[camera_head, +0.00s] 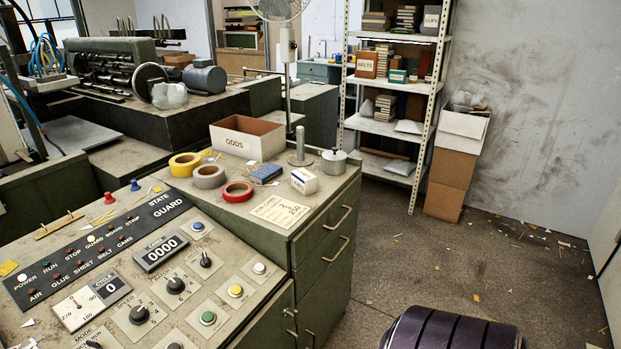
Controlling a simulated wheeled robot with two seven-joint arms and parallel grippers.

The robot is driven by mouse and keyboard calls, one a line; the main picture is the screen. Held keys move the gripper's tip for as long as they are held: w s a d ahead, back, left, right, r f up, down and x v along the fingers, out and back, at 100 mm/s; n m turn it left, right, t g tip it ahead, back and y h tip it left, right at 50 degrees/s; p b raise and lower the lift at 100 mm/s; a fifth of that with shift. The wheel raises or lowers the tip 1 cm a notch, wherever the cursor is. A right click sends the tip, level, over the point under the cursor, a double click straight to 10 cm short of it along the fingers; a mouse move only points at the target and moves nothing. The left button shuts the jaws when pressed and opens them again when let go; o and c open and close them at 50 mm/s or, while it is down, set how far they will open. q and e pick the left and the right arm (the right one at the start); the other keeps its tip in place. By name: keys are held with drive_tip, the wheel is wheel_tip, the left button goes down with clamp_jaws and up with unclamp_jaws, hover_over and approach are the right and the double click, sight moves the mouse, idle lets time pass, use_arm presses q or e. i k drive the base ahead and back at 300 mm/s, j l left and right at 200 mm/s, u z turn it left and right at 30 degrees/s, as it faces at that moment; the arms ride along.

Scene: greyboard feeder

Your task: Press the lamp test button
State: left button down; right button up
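The control panel (140,300) fills the lower left of the head view. Its push buttons are a blue one (197,226), a white one (259,268), a yellow one (235,291) and a green one (208,318). The labels beside them are too small to read, so I cannot tell which is the lamp test button. A black lamp strip (100,248) carries rows of small lamps. Neither of my grippers is in view.
Black knobs (176,285) and a counter reading 0000 (161,251) sit among the buttons. Tape rolls (208,177), an ODDS box (247,138) and a lidded pot (334,161) stand on the cabinet behind. A dark rounded object (450,330) shows at the bottom right.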

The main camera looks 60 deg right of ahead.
sight(259, 267)
drive_tip(key=z, duration=1.4)
